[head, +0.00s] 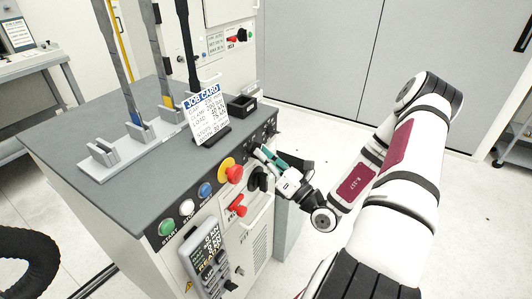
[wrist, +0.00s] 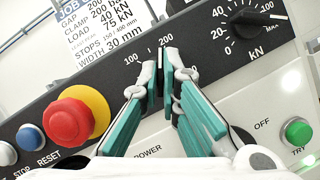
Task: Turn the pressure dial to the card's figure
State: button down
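The pressure dial (wrist: 160,88) is on the dark sloping panel, with the marks 100 and 200 above it. Most of it is hidden by my gripper (wrist: 165,76), whose two teal-padded fingers stand close on either side of its dark grip. In the head view my gripper (head: 262,152) is at the panel's right end. The job card (head: 206,113) stands on the machine top. In the wrist view the card (wrist: 108,22) shows a clamp line of 200 bar, part cut off.
A kN dial (wrist: 243,25) is to the right of my fingers. A red emergency button (wrist: 72,120) on a yellow base is to the left. A green TRY button (wrist: 298,131) is low right. A black tray (head: 242,105) sits on the machine top (head: 75,125).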

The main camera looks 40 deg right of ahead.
jog(key=shift+s+m+h+p, duration=0.1)
jog(key=shift+m+h+p, duration=0.55)
jog(key=shift+m, duration=0.75)
jog(key=c, duration=1.8)
grip_release()
jog(key=a+v, duration=0.1)
jog(key=v, duration=1.1)
jog(key=shift+d+r, duration=0.25)
jog(key=shift+d, duration=0.15)
